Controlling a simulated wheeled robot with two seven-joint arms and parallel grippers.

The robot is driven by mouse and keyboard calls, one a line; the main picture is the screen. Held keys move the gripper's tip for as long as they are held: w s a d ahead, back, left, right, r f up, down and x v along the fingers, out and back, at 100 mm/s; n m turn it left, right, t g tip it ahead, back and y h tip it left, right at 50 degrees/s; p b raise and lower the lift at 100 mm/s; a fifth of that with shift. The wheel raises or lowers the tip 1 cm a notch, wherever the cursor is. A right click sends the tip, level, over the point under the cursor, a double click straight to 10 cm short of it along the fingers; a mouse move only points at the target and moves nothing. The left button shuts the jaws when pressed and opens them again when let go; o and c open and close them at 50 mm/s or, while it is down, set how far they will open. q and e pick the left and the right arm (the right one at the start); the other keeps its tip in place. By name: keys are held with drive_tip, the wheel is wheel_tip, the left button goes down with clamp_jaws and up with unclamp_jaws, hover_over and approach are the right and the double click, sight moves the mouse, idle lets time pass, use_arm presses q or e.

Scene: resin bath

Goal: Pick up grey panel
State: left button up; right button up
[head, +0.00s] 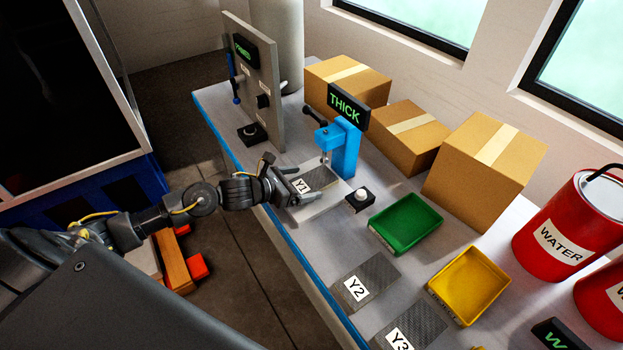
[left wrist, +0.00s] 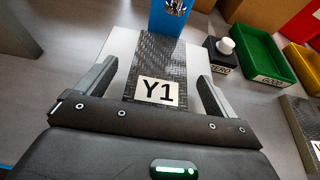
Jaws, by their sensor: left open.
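A grey woven panel labelled Y1 (head: 319,178) lies flat on a pale plate at the foot of a blue thickness gauge (head: 345,148) with a THICK display. My left gripper (head: 296,187) is open at the panel's near end. In the left wrist view the panel (left wrist: 157,62) runs between the two open fingers, one on each side, with gaps between. The panel's far end meets the blue gauge (left wrist: 172,15). Two similar grey panels, Y2 (head: 366,283) and Y3 (head: 415,325), lie on the bench. My right gripper is not in view.
A button box marked ZERO (head: 360,200) and a green tray (head: 405,222) stand right of the gauge. A yellow tray (head: 470,285), cardboard boxes (head: 485,163) and red WATER drums (head: 570,225) are further right and behind. An upright grey switch panel (head: 262,90) stands left.

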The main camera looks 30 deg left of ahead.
use_arm(q)
drive_tip(key=shift+x, duration=1)
drive_tip(key=shift+s, duration=0.1)
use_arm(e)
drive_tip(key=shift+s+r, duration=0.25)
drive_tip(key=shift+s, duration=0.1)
use_arm(q)
drive_tip(key=c, duration=1.2)
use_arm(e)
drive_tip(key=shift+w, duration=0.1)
